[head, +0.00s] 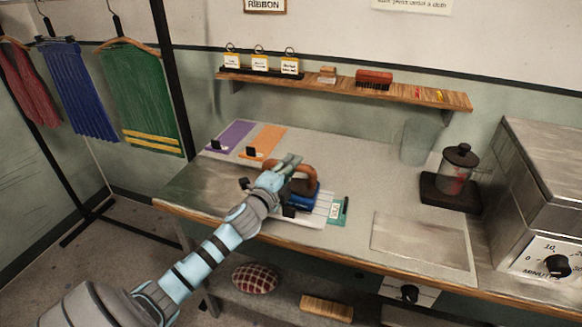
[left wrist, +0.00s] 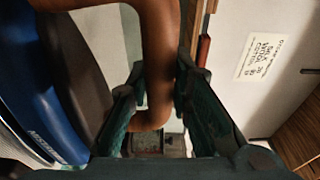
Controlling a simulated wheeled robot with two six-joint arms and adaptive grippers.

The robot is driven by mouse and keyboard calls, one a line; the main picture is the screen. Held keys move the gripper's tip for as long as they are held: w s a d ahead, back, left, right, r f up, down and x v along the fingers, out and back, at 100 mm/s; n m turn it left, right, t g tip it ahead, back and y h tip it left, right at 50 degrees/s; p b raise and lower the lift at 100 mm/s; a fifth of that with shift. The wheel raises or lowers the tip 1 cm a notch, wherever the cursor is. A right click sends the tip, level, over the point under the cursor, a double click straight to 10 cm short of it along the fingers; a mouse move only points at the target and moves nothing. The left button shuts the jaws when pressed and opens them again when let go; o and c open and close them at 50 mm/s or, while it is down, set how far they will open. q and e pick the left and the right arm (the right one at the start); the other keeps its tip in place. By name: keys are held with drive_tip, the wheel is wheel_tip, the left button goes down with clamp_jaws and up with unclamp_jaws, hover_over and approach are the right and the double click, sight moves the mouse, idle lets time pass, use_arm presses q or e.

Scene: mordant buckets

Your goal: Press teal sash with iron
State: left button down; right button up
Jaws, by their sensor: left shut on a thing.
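The iron (head: 306,198) has a blue body and a brown curved handle (head: 304,170). It is on or just above a pale striped cloth (head: 313,221) on the table; I cannot tell if it touches. The teal sash (head: 341,207), bearing a white label, shows at the cloth's right end; the iron and my arm hide what lies further left. My left gripper (head: 288,172) is shut on the iron's handle. In the left wrist view the handle (left wrist: 154,45) passes between the fingers, with the blue body at left. My right gripper is not in view.
A purple sash (head: 232,135) and an orange sash (head: 265,139) lie at the back left with black clips. A grey mat (head: 425,245), a glass jar (head: 418,140), a lidded pot (head: 459,172) and a metal timer box (head: 545,190) are to the right. A shelf (head: 345,90) hangs behind.

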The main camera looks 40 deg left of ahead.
use_arm(q)
drive_tip(key=shift+f+b, duration=0.5)
drive_tip(key=shift+f, duration=0.05)
idle(2.3)
idle(0.8)
wheel_tip(320, 180, up, 5)
drive_tip(key=p, duration=0.5)
drive_tip(key=shift+r, duration=0.2)
drive_tip(key=shift+f, duration=0.15)
